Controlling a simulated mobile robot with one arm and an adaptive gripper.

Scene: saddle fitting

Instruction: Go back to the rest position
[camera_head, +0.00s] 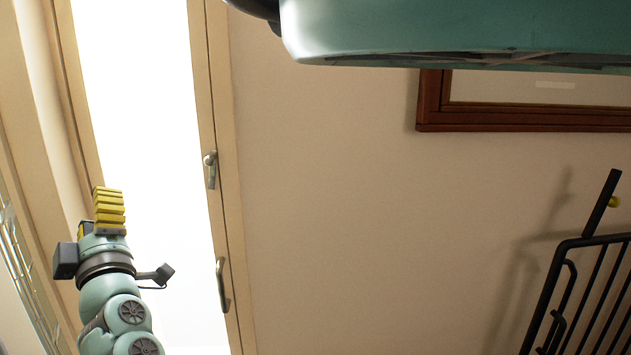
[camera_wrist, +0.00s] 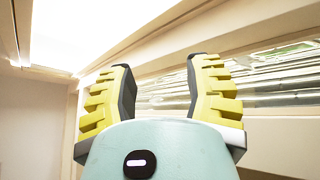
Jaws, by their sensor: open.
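My gripper (camera_head: 108,192) is at the left of the head view, raised and pointing up in front of the bright window. In the wrist view its two yellow ribbed fingers (camera_wrist: 160,68) stand well apart with nothing between them. The gripper is open and empty. No saddle shows in either view. A teal part of my own body fills the top right of the head view and hides what is behind it.
A bright window or glass door (camera_head: 150,100) with a wooden frame and two handles is behind my arm. A black metal rack (camera_head: 585,285) stands at the lower right. A brown-framed board (camera_head: 520,118) hangs on the plain wall (camera_head: 330,220). Slatted blinds (camera_wrist: 270,75) are near the fingers.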

